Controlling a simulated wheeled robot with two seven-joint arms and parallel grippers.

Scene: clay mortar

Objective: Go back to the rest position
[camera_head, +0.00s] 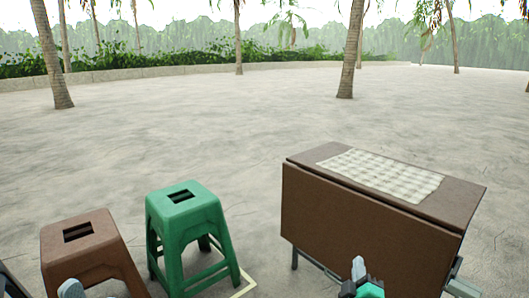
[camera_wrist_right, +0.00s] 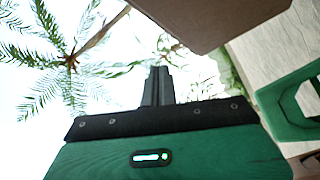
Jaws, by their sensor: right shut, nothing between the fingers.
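My right gripper (camera_head: 358,268) is at the bottom of the head view, in front of the brown folding table. In the right wrist view its dark fingers (camera_wrist_right: 158,86) are together, with nothing between them. The fingers point toward open sky and a palm. Only a rounded grey part of my left arm (camera_head: 70,288) shows at the bottom left of the head view, in front of the brown stool. Whether the left jaws are open or shut cannot be made out.
The brown table (camera_head: 365,220) stands at right, with a checked cloth (camera_head: 382,173) on top. A green stool (camera_head: 183,208) and a brown stool (camera_head: 78,238) stand at left. The green stool (camera_wrist_right: 290,108) and a brown panel (camera_wrist_right: 205,18) show close in the wrist view. Open paving lies beyond.

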